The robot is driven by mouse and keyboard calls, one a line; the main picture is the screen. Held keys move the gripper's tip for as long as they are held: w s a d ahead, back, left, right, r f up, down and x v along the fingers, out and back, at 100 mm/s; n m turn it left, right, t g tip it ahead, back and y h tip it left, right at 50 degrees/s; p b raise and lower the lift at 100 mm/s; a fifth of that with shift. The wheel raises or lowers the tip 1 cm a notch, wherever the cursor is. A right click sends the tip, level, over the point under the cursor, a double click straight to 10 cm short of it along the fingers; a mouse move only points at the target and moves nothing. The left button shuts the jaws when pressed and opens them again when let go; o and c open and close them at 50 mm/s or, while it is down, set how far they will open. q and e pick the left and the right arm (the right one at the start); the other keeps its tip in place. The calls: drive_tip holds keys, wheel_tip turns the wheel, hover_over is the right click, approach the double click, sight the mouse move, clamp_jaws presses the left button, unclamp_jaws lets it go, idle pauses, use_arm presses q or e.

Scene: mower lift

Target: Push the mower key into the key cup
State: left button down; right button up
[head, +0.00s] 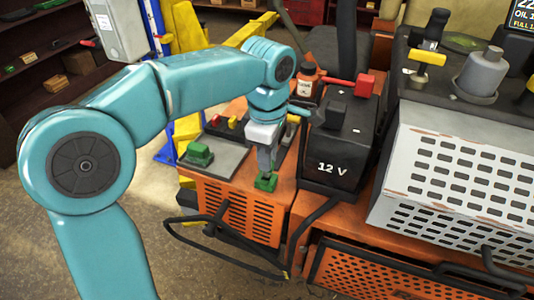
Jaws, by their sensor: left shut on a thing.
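My left gripper (266,160) points down over the orange mower deck (215,200), left of the black battery. It is shut on a small green piece, which I take to be the mower key (266,182). The green piece shows just below the fingertips, close to the deck's front edge. I cannot tell whether it touches the surface under it. The key cup cannot be made out; the gripper and the green piece may cover it. My right gripper is not in view.
A black 12 V battery (340,152) stands close to the right of the gripper. A grey plate with a green block (199,154) lies to the left. A black bar (225,248) curves in front of the deck. A perforated grey cover (455,190) is at the right.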

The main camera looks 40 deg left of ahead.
use_arm(q)
drive_tip(key=shift+w+f, duration=0.15)
drive_tip(key=shift+f, duration=0.2)
drive_tip(key=shift+f+b, duration=0.1)
drive_tip(key=shift+b, duration=0.3)
drive_tip(key=shift+f, duration=0.1)
drive_tip(key=shift+f, duration=0.3)
drive_tip(key=shift+b, duration=0.35)
drive_tip(key=shift+f, duration=0.4)
drive_tip(key=c, duration=1)
unclamp_jaws()
